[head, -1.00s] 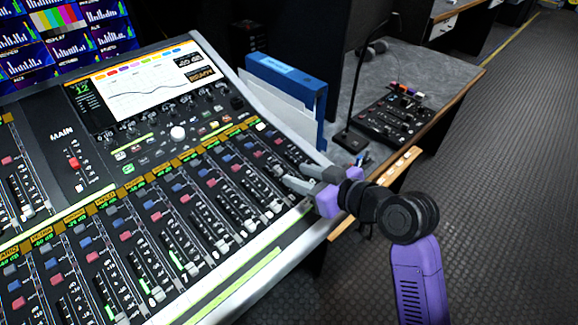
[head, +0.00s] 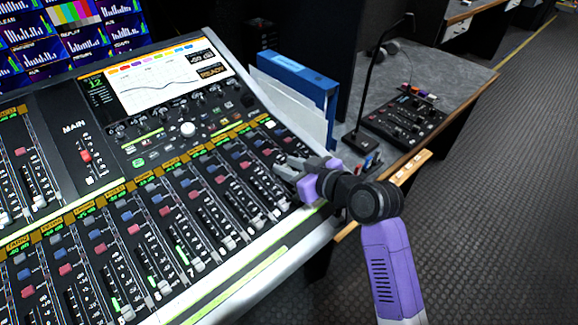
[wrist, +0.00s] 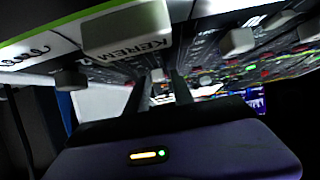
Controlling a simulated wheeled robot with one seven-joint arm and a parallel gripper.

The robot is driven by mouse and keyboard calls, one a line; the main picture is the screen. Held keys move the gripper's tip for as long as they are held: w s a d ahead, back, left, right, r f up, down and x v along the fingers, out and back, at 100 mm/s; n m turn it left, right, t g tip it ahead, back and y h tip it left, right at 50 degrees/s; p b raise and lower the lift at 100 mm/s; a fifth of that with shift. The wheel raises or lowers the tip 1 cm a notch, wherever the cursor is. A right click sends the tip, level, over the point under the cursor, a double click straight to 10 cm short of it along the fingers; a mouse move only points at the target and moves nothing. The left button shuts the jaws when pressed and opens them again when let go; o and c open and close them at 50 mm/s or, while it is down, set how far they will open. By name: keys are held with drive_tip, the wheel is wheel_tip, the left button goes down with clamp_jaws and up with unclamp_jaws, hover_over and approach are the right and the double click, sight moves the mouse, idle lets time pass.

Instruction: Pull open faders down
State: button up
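The mixing console (head: 262,262) fills the left and middle of the head view, with rows of channel strips and dark fader slots. Several pale fader caps, such as one low in its slot (head: 197,265), sit toward the near edge.
A screen (head: 155,78) is set in the console's upper part. Blue and white folders (head: 297,75) stand right of the console. Beyond are a gooseneck microphone (head: 362,141) and a small control box (head: 405,117) on a desk. Open floor lies at right.

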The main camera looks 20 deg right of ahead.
clamp_jaws()
idle(1.2)
